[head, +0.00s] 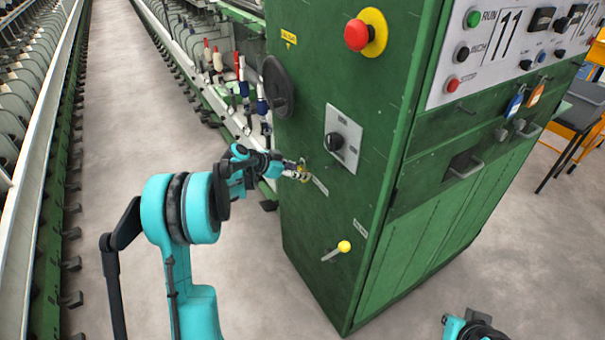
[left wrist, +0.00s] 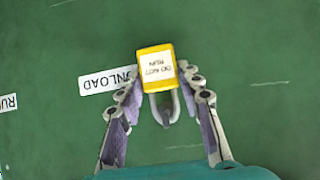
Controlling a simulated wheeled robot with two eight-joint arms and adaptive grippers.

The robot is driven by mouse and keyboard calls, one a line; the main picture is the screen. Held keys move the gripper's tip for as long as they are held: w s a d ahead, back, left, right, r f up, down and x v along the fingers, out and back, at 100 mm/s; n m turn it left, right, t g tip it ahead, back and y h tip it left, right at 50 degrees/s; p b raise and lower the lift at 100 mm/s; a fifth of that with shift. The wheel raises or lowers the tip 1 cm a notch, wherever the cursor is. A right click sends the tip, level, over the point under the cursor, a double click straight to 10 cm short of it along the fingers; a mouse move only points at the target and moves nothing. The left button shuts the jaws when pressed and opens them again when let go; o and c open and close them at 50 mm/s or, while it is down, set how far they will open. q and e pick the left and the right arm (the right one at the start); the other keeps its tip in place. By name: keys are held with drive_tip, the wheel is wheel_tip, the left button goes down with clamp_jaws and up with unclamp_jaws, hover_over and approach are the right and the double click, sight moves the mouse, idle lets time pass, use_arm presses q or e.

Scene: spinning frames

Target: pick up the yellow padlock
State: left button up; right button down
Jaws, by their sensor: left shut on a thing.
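The yellow padlock (left wrist: 156,66) is in the left wrist view, with a white label reading "DO NOT RUN" upside down and its grey shackle toward my gripper. My left gripper (left wrist: 160,82) is shut on the padlock, a fingertip on each side of it. A dark piece shows inside the shackle loop; I cannot tell whether the shackle is still around something on the cabinet. In the head view my left gripper (head: 297,172) is at the green cabinet's left face, and the padlock is a small yellowish spot (head: 303,176) there, partly hidden. My right gripper does not show clearly.
The green cabinet (head: 300,235) carries a rotary switch (head: 343,138), a red emergency button (head: 357,34) and a yellow-knobbed lever (head: 343,247). A blue tag (head: 515,103) and an orange tag (head: 536,93) hang on its front. The spinning machine (head: 50,120) lines the left; the aisle floor (head: 120,110) is clear.

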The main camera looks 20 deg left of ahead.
use_arm(q)
drive_tip(key=shift+r, duration=0.3)
drive_tip(key=shift+s+a+r+p, duration=0.4)
drive_tip(key=shift+r+p, duration=0.1)
drive_tip(key=shift+p, duration=0.15)
drive_tip(key=s+a+p, duration=0.3)
drive_tip(key=s+a, duration=0.7)
drive_tip(key=s, duration=0.3)
drive_tip(key=shift+s+a, duration=0.15)
drive_tip(key=shift+s, duration=0.1)
drive_tip(key=shift+f, duration=0.1)
drive_tip(key=s+a+r, duration=0.1)
drive_tip(key=s+a, duration=0.3)
drive_tip(key=s, duration=0.2)
drive_tip(key=shift+a+r, duration=0.3)
